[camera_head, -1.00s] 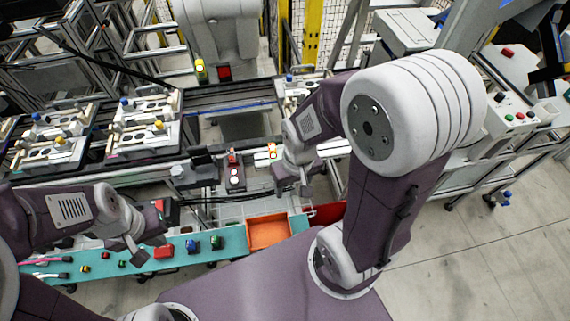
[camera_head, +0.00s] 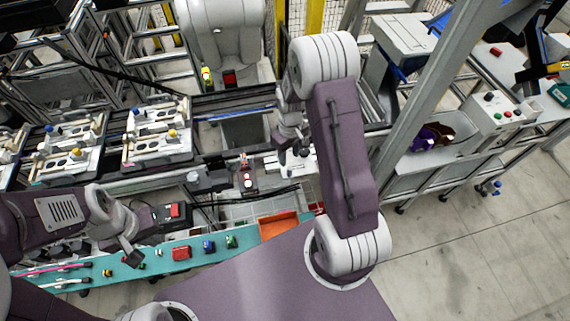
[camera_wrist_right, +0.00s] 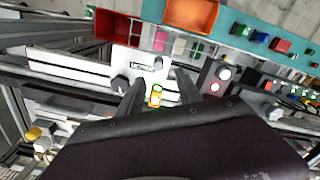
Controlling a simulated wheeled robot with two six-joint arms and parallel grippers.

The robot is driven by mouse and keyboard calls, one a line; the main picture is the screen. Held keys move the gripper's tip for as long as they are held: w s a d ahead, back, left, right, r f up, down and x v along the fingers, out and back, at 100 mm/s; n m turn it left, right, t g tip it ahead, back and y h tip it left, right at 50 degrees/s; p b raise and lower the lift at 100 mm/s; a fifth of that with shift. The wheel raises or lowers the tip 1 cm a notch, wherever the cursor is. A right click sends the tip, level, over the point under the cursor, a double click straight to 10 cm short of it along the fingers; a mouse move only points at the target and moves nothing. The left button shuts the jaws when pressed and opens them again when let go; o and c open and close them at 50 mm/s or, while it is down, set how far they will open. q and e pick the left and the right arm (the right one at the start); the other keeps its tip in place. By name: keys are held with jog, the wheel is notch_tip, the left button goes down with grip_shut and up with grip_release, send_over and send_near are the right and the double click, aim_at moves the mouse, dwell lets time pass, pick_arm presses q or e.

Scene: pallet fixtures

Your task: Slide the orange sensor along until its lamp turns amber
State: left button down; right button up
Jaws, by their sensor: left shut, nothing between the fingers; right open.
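The small orange sensor (camera_wrist_right: 156,97) shows in the right wrist view, in front of a pale rail (camera_wrist_right: 75,69). Its lamp is too small for me to tell the colour surely. My right gripper (camera_wrist_right: 159,92) is open, with one finger on each side of the sensor in that view. I cannot tell whether either finger touches it. In the head view my right gripper (camera_head: 292,154) is over the rail area, and the sensor is not clearly visible there. My left gripper (camera_head: 135,257) is shut and empty above the teal shelf, well away from the sensor.
A box with buttons (camera_head: 247,178) stands left of my right gripper; it also shows in the right wrist view (camera_wrist_right: 213,80). An orange bin (camera_head: 278,224) and a teal shelf (camera_head: 160,262) with several small parts lie nearer me. Pallet fixtures (camera_head: 157,147) stand at left.

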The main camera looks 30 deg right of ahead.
aim_at(290, 168)
jog(key=shift+s+d, duration=0.2)
jog(key=shift+d, duration=0.2)
jog(key=shift+s+f, duration=0.1)
jog(key=shift+f, duration=0.05)
jog(key=f, duration=0.2)
jog(key=f+p, duration=0.1)
jog(key=f, duration=0.4)
jog(key=shift+w+a+f+p, duration=0.2)
jog(key=shift+a+f+p, duration=0.1)
jog(key=shift+p, duration=0.1)
jog(key=shift+d+f, duration=0.15)
jog(key=shift+f, duration=0.35)
pick_arm(q)
jog(key=shift+s+d+r, duration=0.15)
jog(key=shift+s+r, duration=0.05)
jog(key=shift+r, duration=0.9)
pick_arm(e)
jog(key=c, duration=0.8)
grip_shut()
jog(key=shift+s, duration=0.1)
